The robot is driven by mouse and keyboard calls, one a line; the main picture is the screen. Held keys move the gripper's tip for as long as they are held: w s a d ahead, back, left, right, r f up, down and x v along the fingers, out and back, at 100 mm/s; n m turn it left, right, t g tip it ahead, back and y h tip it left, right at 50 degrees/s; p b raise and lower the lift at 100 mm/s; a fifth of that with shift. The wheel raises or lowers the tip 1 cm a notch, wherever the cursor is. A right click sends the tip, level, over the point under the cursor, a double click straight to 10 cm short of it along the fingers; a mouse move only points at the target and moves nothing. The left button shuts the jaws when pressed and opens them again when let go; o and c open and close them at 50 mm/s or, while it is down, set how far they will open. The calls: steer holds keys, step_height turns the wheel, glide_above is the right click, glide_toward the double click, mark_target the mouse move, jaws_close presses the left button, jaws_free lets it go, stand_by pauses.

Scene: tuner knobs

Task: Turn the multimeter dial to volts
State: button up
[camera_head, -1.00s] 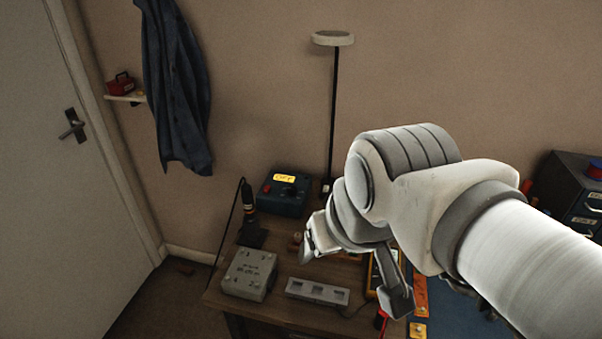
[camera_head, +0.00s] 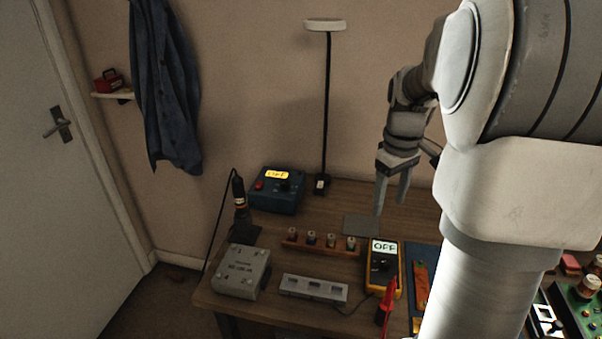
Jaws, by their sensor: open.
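The yellow multimeter (camera_head: 398,285) lies on the workbench, right of centre in the head view. Its screen (camera_head: 384,247) reads OFF. Its dark dial (camera_head: 382,267) sits below the screen; the pointer's direction is too small to tell. My gripper (camera_head: 391,207) is open and empty, pointing down above the bench, behind the multimeter and apart from it. My arm covers the right part of the view.
A red probe (camera_head: 386,302) stands in front of the multimeter. A spool rack (camera_head: 320,246), a grey slotted block (camera_head: 313,289), a grey box (camera_head: 241,272), a blue OFF unit (camera_head: 277,191) and a lamp (camera_head: 325,100) share the bench (camera_head: 230,302). A circuit board lies right.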

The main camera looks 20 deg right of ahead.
steer(key=d+f, duration=0.2)
steer(key=d, duration=0.1)
steer(key=b, duration=0.3)
glide_toward(386, 260)
step_height(386, 260, down, 9)
steer(key=shift+w+d, duration=0.1)
steer(key=shift+d, duration=0.05)
jaws_close()
